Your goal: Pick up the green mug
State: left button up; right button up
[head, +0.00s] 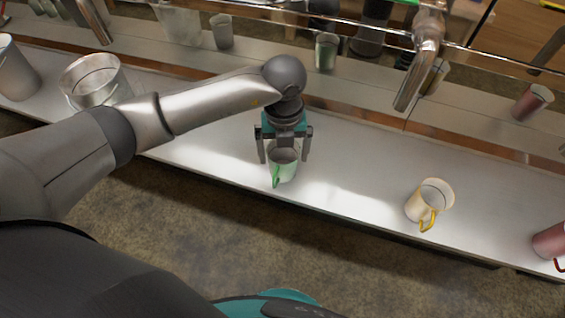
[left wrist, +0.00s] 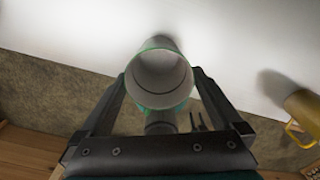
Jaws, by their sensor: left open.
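The green mug (head: 284,168), pale inside with a green handle, stands upright on the long white shelf near its front edge. It also shows in the left wrist view (left wrist: 162,80), where I look down into its open mouth. My left gripper (head: 284,157) is above the mug, pointing down, with one finger on each side of the rim. In the left wrist view the fingers (left wrist: 160,76) are spread wide around the mug, and it appears to be between them, not squeezed. Part of the mug's rear rim is hidden under the gripper. My right gripper is not in view.
A yellow-handled mug (head: 425,203) stands to the right, and a red mug (head: 551,241) at the far right edge. A metal bucket (head: 92,82) stands at left. A metal spout (head: 420,60) hangs over the back. The shelf between the green and yellow mugs is clear.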

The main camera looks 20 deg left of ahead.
pick_arm(q)
jog(key=shift+f, duration=1.35)
jog(key=c, duration=1.2)
jog(key=shift+s+a+r+n, duration=0.8)
jog(key=shift+r+n, duration=2.45)
jog(key=shift+n, duration=2.05)
jog(key=shift+s+a+r+n, duration=0.75)
jog(key=shift+r+n, duration=2.55)
jog(key=shift+n, duration=2)
jog(key=shift+s+a+r+n, duration=0.55)
jog(key=shift+s+r+n, duration=0.4)
jog(key=shift+r+n, duration=3.35)
jog(key=shift+a+f+n, duration=0.1)
jog(key=shift+f+n, duration=0.85)
jog(key=shift+n, duration=0.05)
